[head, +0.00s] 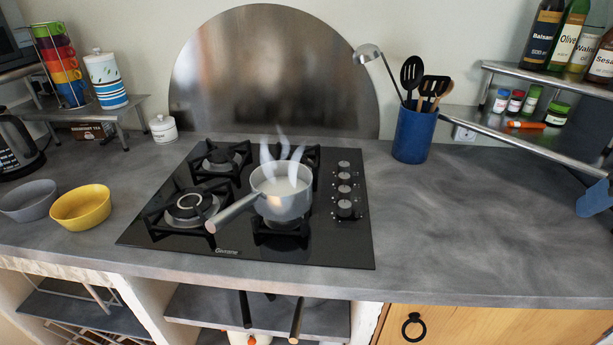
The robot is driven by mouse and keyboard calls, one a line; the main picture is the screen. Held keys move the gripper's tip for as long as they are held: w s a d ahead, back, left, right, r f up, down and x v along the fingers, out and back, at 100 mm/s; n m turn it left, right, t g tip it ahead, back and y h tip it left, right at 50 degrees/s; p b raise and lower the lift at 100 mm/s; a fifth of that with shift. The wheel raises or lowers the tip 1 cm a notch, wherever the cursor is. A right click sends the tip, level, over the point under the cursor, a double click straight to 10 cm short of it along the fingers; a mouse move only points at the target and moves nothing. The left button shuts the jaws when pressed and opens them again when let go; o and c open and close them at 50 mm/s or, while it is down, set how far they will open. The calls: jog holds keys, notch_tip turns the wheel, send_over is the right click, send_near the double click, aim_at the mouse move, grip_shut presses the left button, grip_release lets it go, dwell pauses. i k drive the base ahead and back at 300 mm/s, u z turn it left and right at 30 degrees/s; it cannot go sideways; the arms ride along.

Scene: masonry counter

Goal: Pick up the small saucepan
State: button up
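The small saucepan (281,193) is silver-grey and stands upright on the front right burner of the black gas hob (340,245). Its straight handle (233,211) points to the front left, out over the hob. Pale contents show inside the pan, and wisps of white steam rise from it. No gripper that I can make out is in this view, and nothing is touching the saucepan.
A yellow bowl (81,208) and a grey bowl (28,201) stand left of the hob. A blue utensil pot (414,134) stands behind right. A bottle shelf (480,118) overhangs the back right. A blue item (594,200) is partly cut off.

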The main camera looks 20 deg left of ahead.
aim_at(281, 202)
jog(key=z, duration=0.55)
jog(key=k, duration=2.45)
jog(key=u, duration=1.1)
jog(key=i, duration=1)
jog(key=u, duration=0.05)
